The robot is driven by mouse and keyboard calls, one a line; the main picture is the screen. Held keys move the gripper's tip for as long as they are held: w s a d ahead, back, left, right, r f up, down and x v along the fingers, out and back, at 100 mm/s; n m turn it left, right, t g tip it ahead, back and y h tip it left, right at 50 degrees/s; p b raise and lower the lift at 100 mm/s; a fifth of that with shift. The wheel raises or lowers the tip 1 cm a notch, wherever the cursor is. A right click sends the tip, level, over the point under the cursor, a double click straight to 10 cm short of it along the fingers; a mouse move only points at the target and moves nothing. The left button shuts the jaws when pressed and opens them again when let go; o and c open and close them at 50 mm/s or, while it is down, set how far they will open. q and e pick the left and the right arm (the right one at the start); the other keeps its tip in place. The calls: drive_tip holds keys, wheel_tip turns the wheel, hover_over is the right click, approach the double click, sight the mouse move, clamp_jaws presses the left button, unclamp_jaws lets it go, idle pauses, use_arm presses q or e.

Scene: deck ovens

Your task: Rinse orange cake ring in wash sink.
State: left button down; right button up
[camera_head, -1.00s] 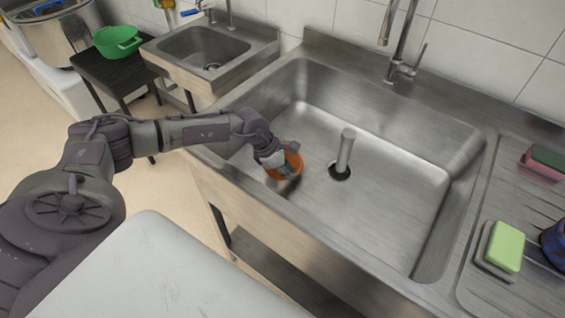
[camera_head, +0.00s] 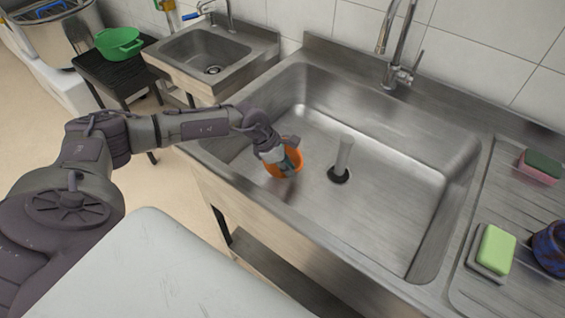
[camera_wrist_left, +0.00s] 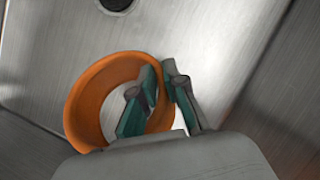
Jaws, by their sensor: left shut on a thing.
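The orange cake ring (camera_head: 297,162) is inside the large wash sink (camera_head: 395,215), near its left front corner. My left gripper (camera_head: 284,158) reaches over the sink's left front rim and is shut on the ring's wall. In the left wrist view, one finger of the gripper (camera_wrist_left: 158,82) is inside the orange ring (camera_wrist_left: 84,98) and the other outside, with the wall between them. Whether the ring touches the sink bottom is hard to tell. No water is visible in the sink. My right gripper is out of view.
A tall faucet (camera_head: 399,50) stands at the back.

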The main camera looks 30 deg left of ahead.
use_arm(q)
wheel_tip(320, 180, up, 21)
drive_tip(key=p, duration=1.2)
drive_tip(key=shift+p, duration=0.35)
idle(0.3)
idle(2.0)
wheel_tip(320, 180, up, 4)
drive_tip(key=shift+p, duration=0.95)
